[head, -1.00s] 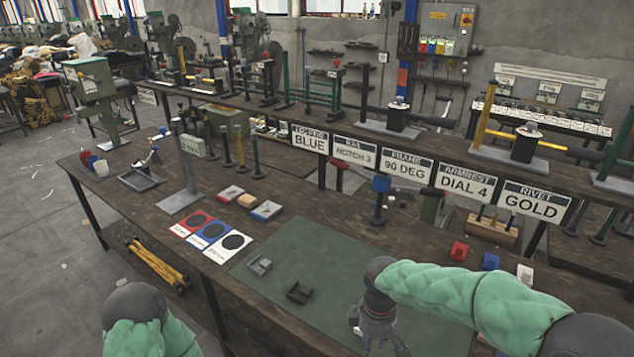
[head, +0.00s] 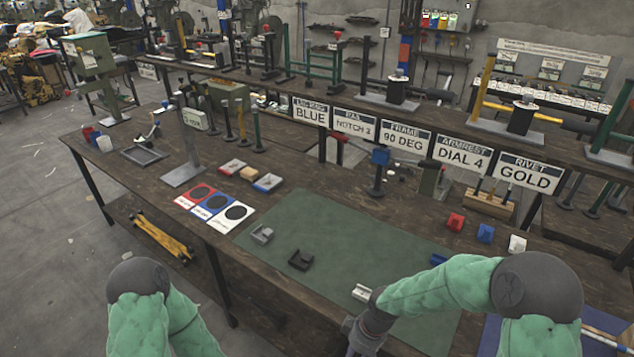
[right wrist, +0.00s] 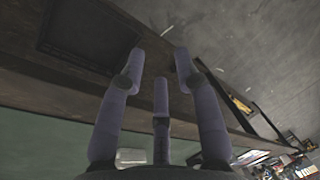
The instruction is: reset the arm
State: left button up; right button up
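My right arm (head: 440,290) comes in from the right with its green sleeve bent at the elbow. My right gripper (head: 362,338) is low at the bottom edge of the head view, by the front edge of the green mat (head: 330,245), and partly cut off. In the right wrist view its fingers (right wrist: 158,62) are spread apart with nothing between them. My left arm (head: 150,305) shows only as a green sleeve and dark joint at lower left; its gripper is out of the picture.
A small white piece (head: 362,292) lies on the mat close to my right forearm. A dark tray piece (head: 300,260) and a grey one (head: 262,234) lie further left. Red, blue and white blocks (head: 485,233) stand right. A signed rack (head: 405,142) runs behind.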

jog(key=s+f+m+y, duration=0.1)
jog(key=s+f+m, duration=0.8)
jog(key=s+f, duration=0.4)
jog(key=shift+f+m+t, duration=0.4)
jog(key=shift+f, duration=0.5)
